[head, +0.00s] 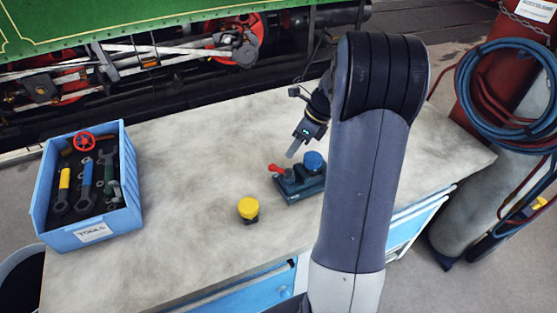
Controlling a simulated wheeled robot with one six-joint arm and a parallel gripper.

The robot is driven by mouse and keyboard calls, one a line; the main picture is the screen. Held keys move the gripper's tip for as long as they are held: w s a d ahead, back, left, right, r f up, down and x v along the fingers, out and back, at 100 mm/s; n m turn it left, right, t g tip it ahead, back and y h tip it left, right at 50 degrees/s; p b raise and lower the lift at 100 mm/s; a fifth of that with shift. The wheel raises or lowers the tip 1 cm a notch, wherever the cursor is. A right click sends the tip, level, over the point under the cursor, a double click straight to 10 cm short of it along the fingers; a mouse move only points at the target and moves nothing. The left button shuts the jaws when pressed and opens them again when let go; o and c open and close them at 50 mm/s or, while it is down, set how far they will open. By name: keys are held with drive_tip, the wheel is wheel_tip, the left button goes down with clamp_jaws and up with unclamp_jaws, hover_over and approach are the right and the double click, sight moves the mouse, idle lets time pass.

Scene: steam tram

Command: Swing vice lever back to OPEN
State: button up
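The vice (303,190) is a small dark blue-teal block on the bench, left of my arm. Its red lever (277,169) sticks out at the upper left end and points left. A blue cap-shaped part (313,161) sits on or in the vice at its right; I cannot tell which. My gripper (292,152) hangs just above and behind the lever, fingers pointing down and left. A small gap seems to show between the fingertips and the lever. The fingers overlap from this side, so their opening cannot be made out. No OPEN marking is legible.
A yellow-capped part (248,208) stands left of the vice. A blue tool box (62,239) labelled TOOLS holds several tools and a red wheel at the bench's left. Bare bench top (190,150) lies between. Hoses (505,95) hang on a cylinder at right.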

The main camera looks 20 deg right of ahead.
sight(281, 170)
drive_tip(key=x, duration=0.8)
drive_tip(key=shift+a+f+p, duration=0.1)
drive_tip(key=shift+p, duration=0.2)
clamp_jaws()
